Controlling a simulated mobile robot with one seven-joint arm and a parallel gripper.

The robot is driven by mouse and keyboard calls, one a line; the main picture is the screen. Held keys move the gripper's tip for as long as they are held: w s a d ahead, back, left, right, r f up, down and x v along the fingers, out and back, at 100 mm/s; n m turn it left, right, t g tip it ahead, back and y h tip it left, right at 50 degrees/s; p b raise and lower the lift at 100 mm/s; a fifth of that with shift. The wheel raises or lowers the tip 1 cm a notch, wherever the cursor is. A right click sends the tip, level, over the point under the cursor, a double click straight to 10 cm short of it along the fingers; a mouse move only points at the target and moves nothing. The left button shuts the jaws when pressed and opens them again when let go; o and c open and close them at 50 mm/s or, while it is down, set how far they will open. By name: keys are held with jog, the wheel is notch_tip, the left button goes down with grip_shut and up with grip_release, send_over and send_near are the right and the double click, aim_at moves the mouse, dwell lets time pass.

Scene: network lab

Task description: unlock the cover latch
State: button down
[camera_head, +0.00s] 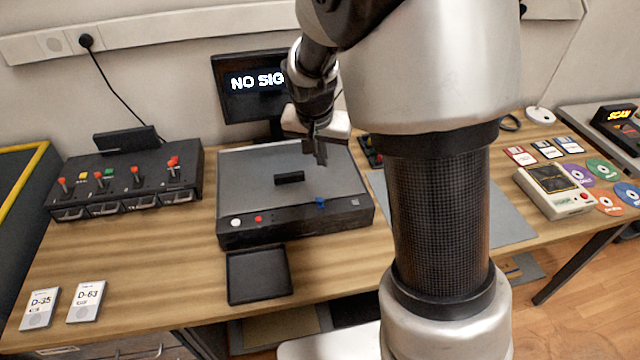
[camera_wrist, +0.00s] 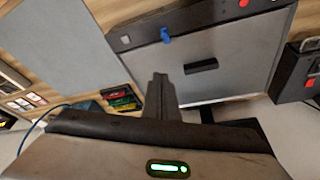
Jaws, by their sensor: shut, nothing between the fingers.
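The grey-lidded box (camera_head: 245,190) stands on the wooden desk with its cover closed. A small blue latch (camera_head: 320,203) sits on its dark front strip, right of centre; it also shows in the wrist view (camera_wrist: 165,35). A black handle (camera_head: 289,178) is on the lid, and it shows right of my fingers in the wrist view (camera_wrist: 201,66). My gripper (camera_head: 320,160) is shut and empty, above the rear right part of the lid. In the wrist view its fingertips (camera_wrist: 160,77) are apart from the latch. Whether the latch is locked I cannot tell.
A black tray (camera_head: 259,277) lies in front of the box. A dark switch unit (camera_head: 125,185) stands to the left, and a monitor (camera_head: 243,95) behind. A grey mat (camera_head: 511,222) lies to the right, partly hidden by my arm. Two labelled cards (camera_head: 86,301) lie at front left.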

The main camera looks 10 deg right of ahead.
send_over(323, 198)
jog(key=w+d, duration=0.1)
jog(key=w, duration=0.1)
jog(key=f+b, duration=0.1)
jog(key=f, duration=0.8)
jog(key=shift+s, duration=0.2)
jog(key=shift+s+a+f, duration=0.2)
jog(key=shift+s+a, duration=0.15)
jog(key=shift+s, duration=0.25)
jog(key=shift+s+a+f, duration=0.15)
jog(key=shift+s+a, duration=0.2)
jog(key=shift+s, duration=0.2)
jog(key=shift+s+a+f, duration=0.15)
jog(key=shift+s+a, duration=0.05)
jog(key=shift+s, duration=0.25)
jog(key=shift+s, duration=1.25)
